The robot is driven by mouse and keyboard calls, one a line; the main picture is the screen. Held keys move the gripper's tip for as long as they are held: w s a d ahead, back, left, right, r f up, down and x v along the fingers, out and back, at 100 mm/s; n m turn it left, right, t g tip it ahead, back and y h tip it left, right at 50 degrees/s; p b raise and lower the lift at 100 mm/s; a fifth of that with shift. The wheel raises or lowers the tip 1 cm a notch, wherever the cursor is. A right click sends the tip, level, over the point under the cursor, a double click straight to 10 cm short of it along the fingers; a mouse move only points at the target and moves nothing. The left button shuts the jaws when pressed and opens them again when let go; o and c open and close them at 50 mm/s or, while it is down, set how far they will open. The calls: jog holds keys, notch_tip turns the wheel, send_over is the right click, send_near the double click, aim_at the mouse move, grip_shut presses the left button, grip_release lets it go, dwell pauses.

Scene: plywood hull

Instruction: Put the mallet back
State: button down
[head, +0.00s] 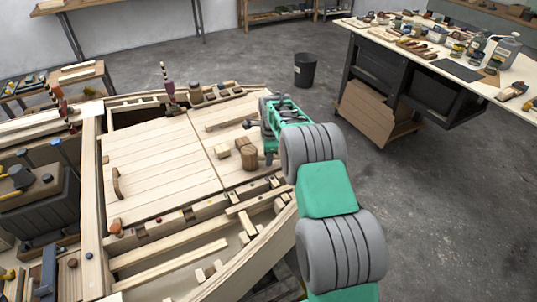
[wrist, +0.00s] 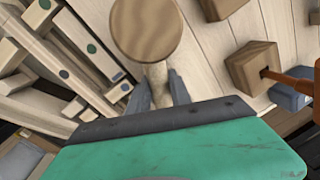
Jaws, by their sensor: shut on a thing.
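The mallet (wrist: 146,30) has a round brown wooden head and a pale handle. In the wrist view its handle runs down between the two grey fingers of my gripper (wrist: 160,90), which is shut on it. The head sticks out beyond the fingertips. In the head view my gripper (head: 267,155) is over the right part of the plywood deck, with the mallet's round head (head: 249,158) just left of it. I cannot tell whether the mallet touches the deck. Most of the handle is hidden.
Small wooden blocks (head: 222,151) lie on the deck (head: 155,165) close by. The wrist view shows a wooden block (wrist: 252,66) beside an orange tool (wrist: 292,82). Slotted framing (head: 200,215) edges the deck. A cluttered workbench (head: 465,70) and black bin (head: 305,70) stand behind.

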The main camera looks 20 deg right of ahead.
jog(key=c, duration=1.2)
grip_release()
jog(key=shift+o, duration=0.2)
jog(key=s+a+r+n+b, duration=0.15)
jog(key=s+r, duration=0.25)
jog(key=r, duration=0.4)
jog(key=s+a+r+n, duration=0.1)
jog(key=s+r+n, duration=0.25)
jog(key=r, duration=0.55)
jog(key=s+a+f+n, duration=0.1)
jog(key=s+a+n, duration=0.1)
jog(key=s+n, duration=0.5)
jog(key=s+a+f+n+t, duration=0.1)
jog(key=s+n, duration=0.7)
jog(key=s, duration=1.2)
jog(key=shift+s+a+f+t, duration=0.15)
jog(key=shift+a+f+t, duration=0.15)
jog(key=shift+a+f, duration=0.35)
